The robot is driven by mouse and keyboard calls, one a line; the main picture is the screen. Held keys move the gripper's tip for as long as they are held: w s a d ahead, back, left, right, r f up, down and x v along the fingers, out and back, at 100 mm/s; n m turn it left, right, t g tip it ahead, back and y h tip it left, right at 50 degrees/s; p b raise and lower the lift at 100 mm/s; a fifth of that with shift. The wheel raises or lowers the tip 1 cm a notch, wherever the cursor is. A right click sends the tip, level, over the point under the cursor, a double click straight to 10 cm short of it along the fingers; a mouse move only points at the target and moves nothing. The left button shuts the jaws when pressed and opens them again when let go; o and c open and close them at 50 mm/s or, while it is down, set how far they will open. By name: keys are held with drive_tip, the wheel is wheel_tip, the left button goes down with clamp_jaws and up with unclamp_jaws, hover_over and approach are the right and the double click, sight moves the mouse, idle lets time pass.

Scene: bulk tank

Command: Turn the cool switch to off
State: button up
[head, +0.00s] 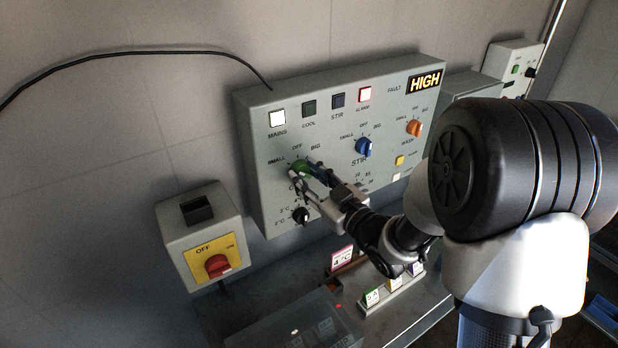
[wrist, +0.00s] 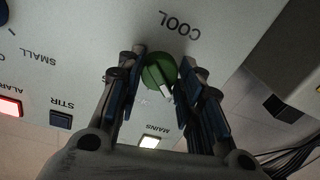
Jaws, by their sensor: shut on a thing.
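The cool switch is a green knob (head: 301,168) low on the left of the grey control panel (head: 255,130), with OFF above it, SMALL to its left and BIG to its right. My gripper (head: 308,171) is shut on the green knob and hides part of it. In the wrist view, the knob (wrist: 156,70) sits between the two fingers of my gripper (wrist: 160,66). That view is upside down. The COOL label shows beyond the knob.
Above are a lit mains lamp (head: 277,118), a dark cool lamp (head: 309,108) and a lit red alarm lamp (head: 365,94). A blue stir knob (head: 364,147) is to the right, a black temperature knob (head: 300,216) below. A red isolator (head: 218,266) stands lower left.

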drive_tip(key=shift+m, duration=0.3)
drive_tip(key=shift+s+a+m+t+b, duration=0.15)
drive_tip(key=shift+m+b, duration=0.15)
drive_tip(key=shift+m, duration=2.05)
drive_tip(key=shift+w+m+t+b, duration=0.15)
drive_tip(key=shift+m+b, duration=0.15)
drive_tip(key=shift+m, duration=2.05)
drive_tip(key=shift+s, duration=0.1)
drive_tip(key=o, duration=1.1)
drive_tip(key=shift+c, duration=0.2)
drive_tip(key=v, duration=0.7)
drive_tip(key=shift+s+f, duration=0.15)
drive_tip(key=shift+s, duration=0.1)
